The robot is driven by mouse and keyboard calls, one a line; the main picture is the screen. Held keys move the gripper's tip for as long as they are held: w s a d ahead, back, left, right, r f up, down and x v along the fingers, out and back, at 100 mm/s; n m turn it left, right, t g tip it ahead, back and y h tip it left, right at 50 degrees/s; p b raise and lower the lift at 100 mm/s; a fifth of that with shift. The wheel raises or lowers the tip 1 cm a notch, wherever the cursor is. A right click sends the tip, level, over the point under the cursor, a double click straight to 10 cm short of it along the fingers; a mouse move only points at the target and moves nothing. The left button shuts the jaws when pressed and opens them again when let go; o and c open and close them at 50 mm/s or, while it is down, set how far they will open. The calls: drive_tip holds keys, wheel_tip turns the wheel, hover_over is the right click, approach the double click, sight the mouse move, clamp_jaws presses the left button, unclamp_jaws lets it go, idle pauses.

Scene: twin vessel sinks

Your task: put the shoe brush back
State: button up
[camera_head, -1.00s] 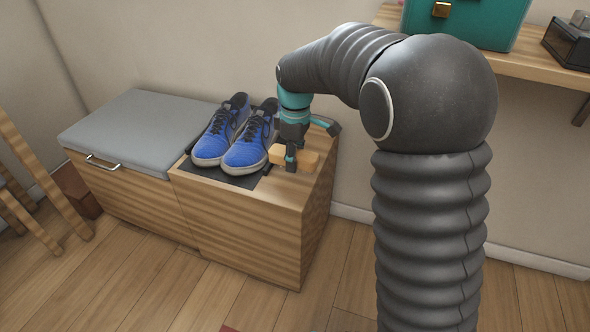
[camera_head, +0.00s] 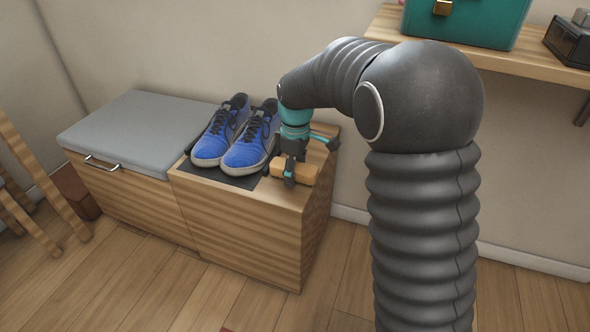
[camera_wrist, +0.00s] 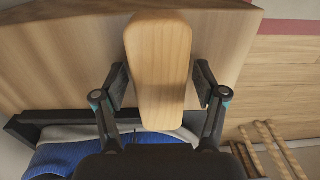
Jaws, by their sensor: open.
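The shoe brush shows as a light wooden block (camera_wrist: 158,62) in the wrist view, lying between the two fingers of my gripper (camera_wrist: 160,88). The fingers are open, with a gap on each side of the brush. In the head view the brush (camera_head: 305,172) is on the right part of the wooden bench top, and my gripper (camera_head: 289,176) points down over it, partly covering it. Its bristles are not visible. A pair of blue shoes (camera_head: 250,145) stands on a dark mat (camera_head: 240,181) just left of the brush.
The bench (camera_head: 240,225) has a grey cushioned lid (camera_head: 135,130) with a metal handle on its left part. A wooden shelf (camera_head: 530,65) with a teal case (camera_head: 470,22) and a dark box (camera_head: 570,45) is at the upper right. Wooden legs (camera_head: 30,180) stand at far left.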

drive_tip(key=shift+r, duration=0.1)
wheel_tip(320, 180, up, 12)
drive_tip(key=p, duration=0.2)
drive_tip(key=s+d+r+m+t, duration=0.2)
drive_tip(key=s+d+r+m, duration=0.25)
drive_tip(key=s+d, duration=0.2)
drive_tip(key=s+d+f+m+t, duration=0.1)
drive_tip(key=s+d+m, duration=0.3)
drive_tip(key=s, duration=0.6)
drive_tip(key=s+d+f+m+t, duration=0.2)
drive_tip(key=s+d+m, duration=0.3)
drive_tip(key=s, duration=0.6)
drive_tip(key=shift+s+d+t, duration=0.25)
drive_tip(key=shift+d+t, duration=0.1)
drive_tip(key=shift+t, duration=0.05)
drive_tip(key=shift+m, duration=0.25)
